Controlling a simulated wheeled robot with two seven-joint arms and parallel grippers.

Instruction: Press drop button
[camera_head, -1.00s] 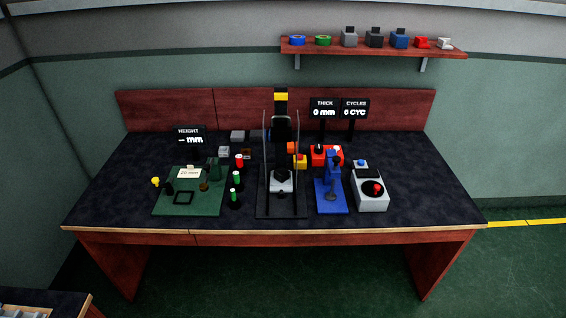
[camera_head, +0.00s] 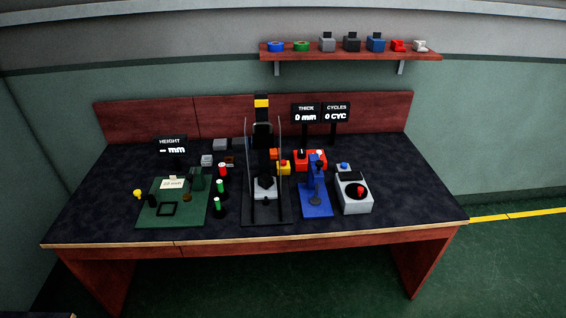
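No label reading "drop" is legible. Candidate buttons are a red one on a small yellow box (camera_head: 284,168), right of the tall black drop rig (camera_head: 264,150), and a red knob (camera_head: 361,191) on the grey box (camera_head: 354,197) at the right. A blue button (camera_head: 344,166) sits behind that knob. I cannot tell from looks alone which is the drop button. The rig has a dark block high on its column, a yellow top and two thin side rods. Neither of my grippers is in view.
The dark-topped workbench (camera_head: 100,215) also holds a green board (camera_head: 148,214), a blue stand (camera_head: 315,204), a red box (camera_head: 311,164), small bottles and display signs (camera_head: 321,113). A wall shelf (camera_head: 350,54) carries small items. Green floor in front is clear.

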